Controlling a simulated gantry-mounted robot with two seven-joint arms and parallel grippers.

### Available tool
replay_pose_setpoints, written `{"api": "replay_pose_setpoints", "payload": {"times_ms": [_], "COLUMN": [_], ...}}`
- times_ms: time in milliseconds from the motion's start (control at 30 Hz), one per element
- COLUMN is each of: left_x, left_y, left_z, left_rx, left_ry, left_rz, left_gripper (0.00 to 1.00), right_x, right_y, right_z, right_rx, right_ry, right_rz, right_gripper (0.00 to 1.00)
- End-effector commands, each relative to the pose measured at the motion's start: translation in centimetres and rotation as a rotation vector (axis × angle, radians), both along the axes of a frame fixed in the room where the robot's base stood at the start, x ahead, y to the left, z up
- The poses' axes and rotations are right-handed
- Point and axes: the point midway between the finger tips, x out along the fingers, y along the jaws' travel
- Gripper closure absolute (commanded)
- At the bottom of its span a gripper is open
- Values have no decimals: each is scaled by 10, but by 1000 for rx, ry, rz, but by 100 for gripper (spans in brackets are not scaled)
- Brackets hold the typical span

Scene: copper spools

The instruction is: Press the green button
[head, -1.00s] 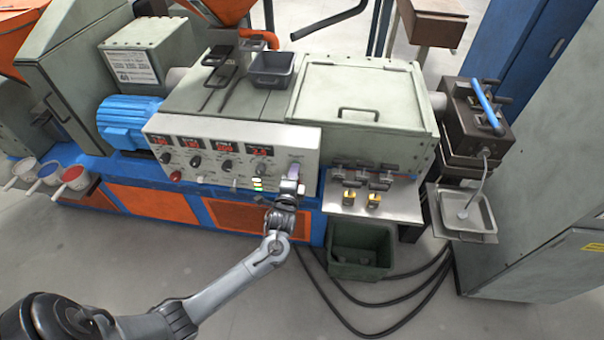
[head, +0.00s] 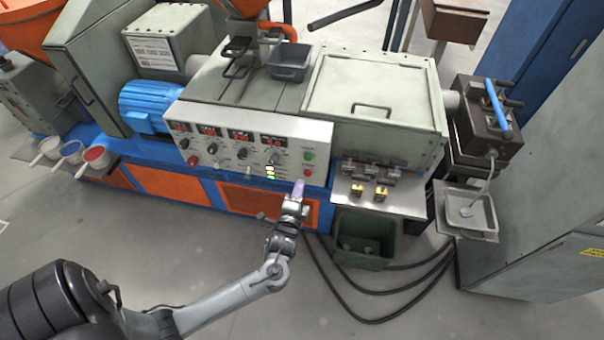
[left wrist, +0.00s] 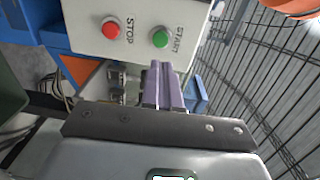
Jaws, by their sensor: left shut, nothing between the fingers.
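The green button (head: 308,156) sits at the right end of the white control panel (head: 225,148), above a red button (head: 307,173). In the left wrist view the green button (left wrist: 160,40) is labelled START and the red button (left wrist: 111,25) is labelled STOP. My left gripper (head: 298,186) is shut and empty, its purple fingers pressed together. In the head view it is below and in front of the panel's right end, apart from the buttons. In the left wrist view its fingertips (left wrist: 160,66) point toward the green button with a gap. My right gripper is not in view.
Knobs and red displays fill the panel left of the buttons. A metal shelf with yellow-topped parts (head: 381,193) and a green bin (head: 364,232) stand to the right of my left gripper. Dark cables lie on the floor.

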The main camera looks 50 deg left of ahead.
Motion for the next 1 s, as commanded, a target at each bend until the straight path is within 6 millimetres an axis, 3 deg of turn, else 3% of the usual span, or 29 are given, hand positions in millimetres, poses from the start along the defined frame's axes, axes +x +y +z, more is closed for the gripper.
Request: {"api": "replay_pose_setpoints", "payload": {"times_ms": [300,800,1000], "left_x": [-24,-25,-43], "left_y": [-15,-16,-15], "left_z": [1,1,-18], "left_rx": [-1,-1,-1], "left_ry": [-1,1,42], "left_rz": [0,1,3], "left_gripper": [100,100,100], "right_x": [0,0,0], "right_y": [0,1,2], "right_z": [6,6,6], "right_rx": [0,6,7], "right_ry": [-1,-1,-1], "right_rz": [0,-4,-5], "right_gripper": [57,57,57]}}
